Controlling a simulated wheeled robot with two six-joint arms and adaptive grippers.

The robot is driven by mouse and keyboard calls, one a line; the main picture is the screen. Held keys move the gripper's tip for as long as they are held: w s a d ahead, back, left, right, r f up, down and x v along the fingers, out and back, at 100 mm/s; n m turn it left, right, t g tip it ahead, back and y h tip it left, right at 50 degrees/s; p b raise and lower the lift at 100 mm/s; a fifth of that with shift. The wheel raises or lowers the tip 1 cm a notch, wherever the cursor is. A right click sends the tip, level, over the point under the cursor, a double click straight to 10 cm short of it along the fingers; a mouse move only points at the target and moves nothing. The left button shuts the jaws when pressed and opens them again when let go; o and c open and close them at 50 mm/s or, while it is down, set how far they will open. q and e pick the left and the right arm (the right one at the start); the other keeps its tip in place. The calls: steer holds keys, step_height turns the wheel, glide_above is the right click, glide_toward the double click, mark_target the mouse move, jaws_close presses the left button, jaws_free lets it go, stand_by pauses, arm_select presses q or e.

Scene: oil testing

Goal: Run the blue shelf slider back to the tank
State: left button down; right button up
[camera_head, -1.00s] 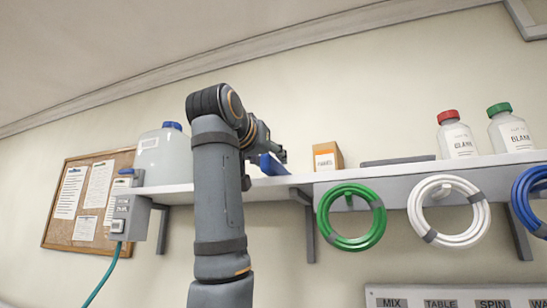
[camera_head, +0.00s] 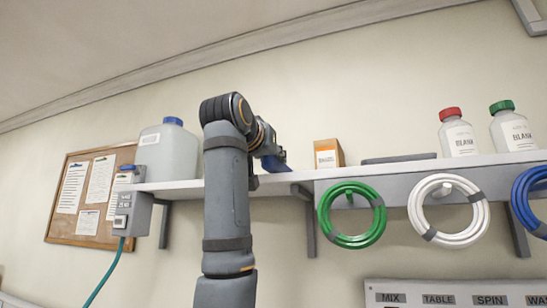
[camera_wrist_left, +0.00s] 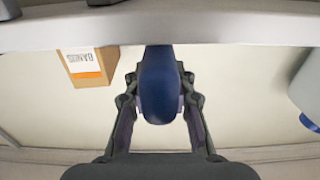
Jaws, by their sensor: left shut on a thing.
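The blue shelf slider (camera_head: 275,164) sits at the front of the white shelf (camera_head: 185,188), partly hidden behind my left arm in the head view. In the left wrist view the slider (camera_wrist_left: 159,92) is a rounded blue block between the two fingers. My left gripper (camera_wrist_left: 160,78) is shut on it. In the head view the left gripper (camera_head: 272,150) is mostly hidden by my own arm. The tank (camera_head: 168,153), pale and translucent with a blue cap, stands at the shelf's left end, left of the slider with a gap between. My right gripper is not in view.
A small orange-and-white box (camera_head: 329,154) stands just right of the slider. A dark flat bar (camera_head: 398,159) and bottles with red (camera_head: 458,134) and green (camera_head: 512,127) caps are farther right. Coiled hoses (camera_head: 351,216) hang below. A grey box (camera_head: 132,211) hangs at the left end.

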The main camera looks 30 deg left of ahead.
arm_select(q)
steer(key=s+a, duration=0.1)
steer(key=a, duration=0.6)
steer(key=s+a+p, duration=0.1)
steer(key=a, duration=0.3)
steer(key=shift+s+r, duration=0.15)
steer(key=shift+s, duration=0.2)
steer(key=s+a+p, duration=0.1)
steer(key=a, duration=0.3)
steer(key=s+a+p, duration=0.1)
steer(key=a, duration=0.4)
steer(key=s+a+p, duration=0.1)
steer(key=a, duration=0.4)
steer(key=shift+s+p, duration=0.2)
steer(key=shift+p, duration=0.15)
steer(key=shift+d, duration=0.1)
